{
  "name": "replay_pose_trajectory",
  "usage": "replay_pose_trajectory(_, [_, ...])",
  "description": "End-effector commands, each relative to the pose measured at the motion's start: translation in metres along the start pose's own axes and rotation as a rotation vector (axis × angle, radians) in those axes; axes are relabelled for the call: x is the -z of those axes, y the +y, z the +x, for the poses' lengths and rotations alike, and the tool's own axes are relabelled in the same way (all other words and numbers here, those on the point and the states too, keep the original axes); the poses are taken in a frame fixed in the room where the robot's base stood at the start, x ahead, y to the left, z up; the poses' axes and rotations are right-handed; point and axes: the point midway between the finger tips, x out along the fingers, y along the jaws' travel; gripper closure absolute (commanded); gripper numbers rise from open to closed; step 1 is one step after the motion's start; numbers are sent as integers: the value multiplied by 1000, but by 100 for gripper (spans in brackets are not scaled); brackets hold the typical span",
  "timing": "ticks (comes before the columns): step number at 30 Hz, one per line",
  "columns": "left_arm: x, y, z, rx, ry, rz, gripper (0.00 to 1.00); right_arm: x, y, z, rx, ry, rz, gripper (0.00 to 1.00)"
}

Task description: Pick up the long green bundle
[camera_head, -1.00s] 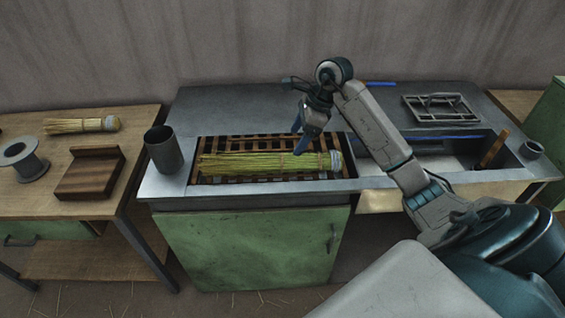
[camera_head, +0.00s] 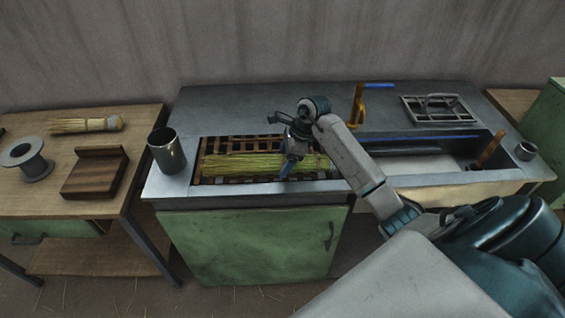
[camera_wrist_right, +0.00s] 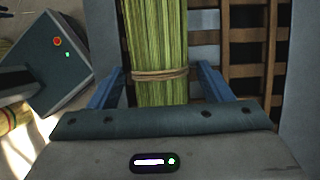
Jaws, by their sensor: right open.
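The long green bundle (camera_head: 240,163) lies on a slatted brown rack set into the grey bench. In the right wrist view the bundle (camera_wrist_right: 157,40) runs up the picture, with a tan binding band (camera_wrist_right: 160,75) around it. My right gripper (camera_head: 287,168) is over the bundle, right of its middle. In the wrist view its blue fingers (camera_wrist_right: 160,88) stand apart, one on each side of the bundle near the band, with a gap on both sides. The gripper hides part of the bundle in the head view. My left gripper is not in view.
A metal cup (camera_head: 167,150) stands left of the rack (camera_head: 215,145). A wooden block (camera_head: 95,173), a grey spool (camera_head: 27,160) and a shorter bundle (camera_head: 85,125) are on the left table. A wire frame (camera_head: 437,108) lies at the back right. A sink-like recess (camera_head: 425,165) is at the right.

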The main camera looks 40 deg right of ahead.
Motion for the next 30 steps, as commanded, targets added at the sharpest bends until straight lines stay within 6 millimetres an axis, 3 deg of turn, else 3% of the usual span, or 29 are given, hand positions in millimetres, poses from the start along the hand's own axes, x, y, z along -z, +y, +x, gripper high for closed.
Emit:
replay_pose_trajectory(1, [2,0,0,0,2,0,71,0,0,0,0,0,0,31])
replay_pose_trajectory(8, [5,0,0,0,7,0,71,0,0,0,0,-1,0,76])
replay_pose_trajectory(20, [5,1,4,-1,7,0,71,-2,0,-5,2,-2,-1,77])
replay_pose_trajectory(27, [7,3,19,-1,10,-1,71,-13,-1,-30,6,-3,-4,77])
replay_pose_trajectory(30, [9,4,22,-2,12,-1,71,0,11,-37,4,5,-1,77])
